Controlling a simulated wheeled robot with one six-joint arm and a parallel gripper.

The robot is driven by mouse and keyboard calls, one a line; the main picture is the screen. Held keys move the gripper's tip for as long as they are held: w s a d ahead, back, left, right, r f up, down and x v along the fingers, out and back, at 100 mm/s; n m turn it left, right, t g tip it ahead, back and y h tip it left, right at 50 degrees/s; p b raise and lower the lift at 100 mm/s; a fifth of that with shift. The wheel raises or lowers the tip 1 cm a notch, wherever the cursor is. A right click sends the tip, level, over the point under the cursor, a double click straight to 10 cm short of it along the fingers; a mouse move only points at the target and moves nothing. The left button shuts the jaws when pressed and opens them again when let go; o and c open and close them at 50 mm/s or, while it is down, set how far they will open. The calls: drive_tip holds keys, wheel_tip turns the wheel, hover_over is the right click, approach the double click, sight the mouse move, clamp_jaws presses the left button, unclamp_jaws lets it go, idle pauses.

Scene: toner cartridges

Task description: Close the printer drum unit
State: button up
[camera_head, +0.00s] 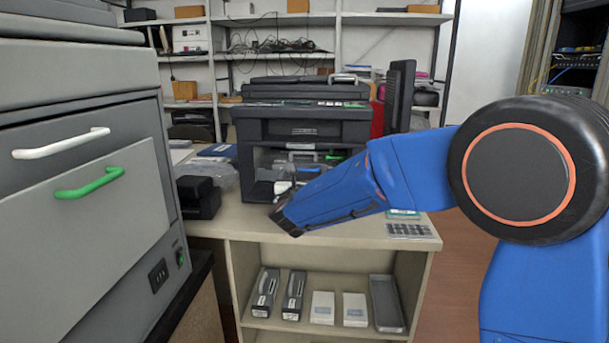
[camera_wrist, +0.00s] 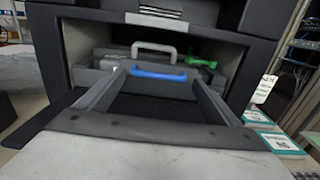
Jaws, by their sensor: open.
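The dark grey printer (camera_head: 304,123) stands on the bench with its front opening uncovered; my arm hides part of it. In the wrist view, the drum unit (camera_wrist: 210,101) shows as a dark frame with two side rails reaching out of the opening. A blue handle (camera_wrist: 158,73) crosses its inner part. Behind that are a light grey handle (camera_wrist: 153,49) and a green lever (camera_wrist: 201,62). A front flap (camera_wrist: 150,150) lies low before the opening. My gripper (camera_head: 285,217) is open in front of the printer; its fingertips are hard to make out.
A grey cabinet (camera_head: 90,235) with white and green handles stands close on the left. A black device (camera_head: 198,197) sits on the bench (camera_head: 350,234) left of the printer. Small boxes (camera_wrist: 272,140) lie at its right. Cartridges and boxes lie on the shelf below.

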sight(306, 170)
drive_tip(key=shift+w, duration=0.6)
drive_tip(key=c, duration=1.2)
drive_tip(key=w, duration=0.4)
drive_tip(key=shift+w+d, duration=0.1)
drive_tip(key=shift+d, duration=0.05)
drive_tip(key=shift+c, duration=0.3)
drive_tip(key=shift+o, duration=0.2)
drive_tip(key=shift+w+r, duration=0.1)
drive_tip(key=o, duration=1.1)
drive_tip(key=shift+o, duration=0.6)
drive_tip(key=shift+w+d, duration=0.1)
drive_tip(key=shift+d, duration=0.05)
